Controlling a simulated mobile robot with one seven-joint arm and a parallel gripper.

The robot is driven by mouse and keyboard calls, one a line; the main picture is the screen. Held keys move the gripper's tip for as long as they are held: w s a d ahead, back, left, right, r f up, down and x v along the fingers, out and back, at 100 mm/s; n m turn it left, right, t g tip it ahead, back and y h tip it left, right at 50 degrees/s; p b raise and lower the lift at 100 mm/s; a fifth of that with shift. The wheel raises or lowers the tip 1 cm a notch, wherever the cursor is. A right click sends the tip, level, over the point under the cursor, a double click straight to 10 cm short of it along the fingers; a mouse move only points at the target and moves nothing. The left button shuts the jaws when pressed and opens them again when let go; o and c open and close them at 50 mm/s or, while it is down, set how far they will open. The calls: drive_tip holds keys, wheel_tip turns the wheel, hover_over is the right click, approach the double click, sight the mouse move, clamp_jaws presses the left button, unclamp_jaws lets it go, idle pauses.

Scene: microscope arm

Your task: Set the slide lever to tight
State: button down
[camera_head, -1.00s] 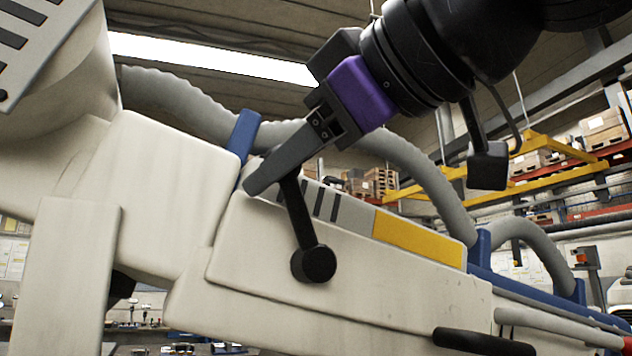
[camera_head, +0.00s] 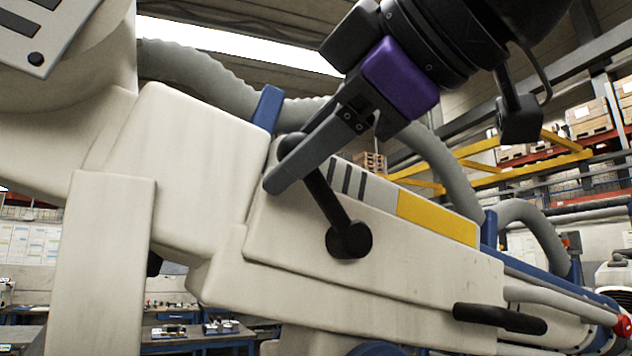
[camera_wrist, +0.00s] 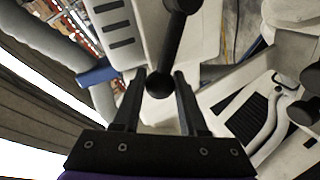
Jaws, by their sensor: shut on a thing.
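The slide lever (camera_head: 331,205) is a black rod on a round black hub (camera_head: 349,240), on the side of the cream microscope arm (camera_head: 350,275). It leans up and to the left, and its ball end is partly behind my finger in the head view. My gripper (camera_head: 278,165) reaches down from the upper right, with its fingers around the ball end. In the wrist view the ball end (camera_wrist: 159,84) sits between the two fingertips of my gripper (camera_wrist: 160,78). Exact finger contact is hard to see there.
A scale with dark stripes on grey (camera_head: 357,182) and a yellow band (camera_head: 437,218) runs along the arm's top edge. A black handle (camera_head: 499,318) sticks out at the lower right. A grey hose (camera_head: 432,165) and blue bracket (camera_head: 267,108) lie behind my gripper.

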drive_tip(key=shift+f, duration=0.15)
drive_tip(key=shift+c, duration=2.3)
unclamp_jaws()
drive_tip(key=p+v, duration=0.1)
drive_tip(key=v, duration=1.6)
drive_tip(key=shift+d, duration=0.2)
